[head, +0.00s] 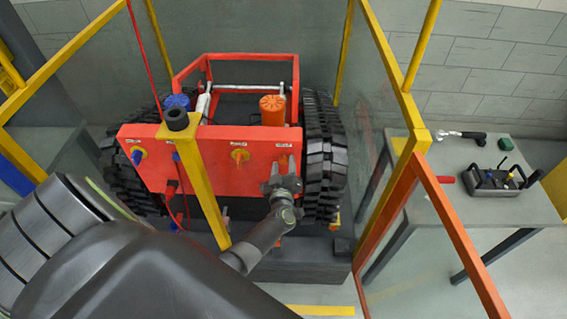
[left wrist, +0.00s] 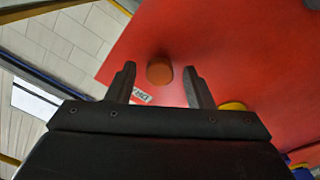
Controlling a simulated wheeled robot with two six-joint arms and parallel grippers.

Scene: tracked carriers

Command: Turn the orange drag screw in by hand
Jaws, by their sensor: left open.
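The orange drag screw (left wrist: 159,71) shows in the left wrist view as a round orange-brown knob on the red front panel (left wrist: 225,45), with a small white label beside it. My left gripper (left wrist: 157,83) is open. In that view its two dark fingers stand on either side of the screw, with visible gaps to it. In the head view the left gripper (head: 283,166) is at the right part of the carrier's red panel (head: 210,168) and mostly covers the screw. Whether the fingertips reach the panel cannot be told. My right gripper is not in view.
A yellow post (head: 198,185) with a black cap stands before the panel, left of my gripper. The black track (head: 323,155) lies close on the right. A side table (head: 480,210) holds a controller (head: 492,182).

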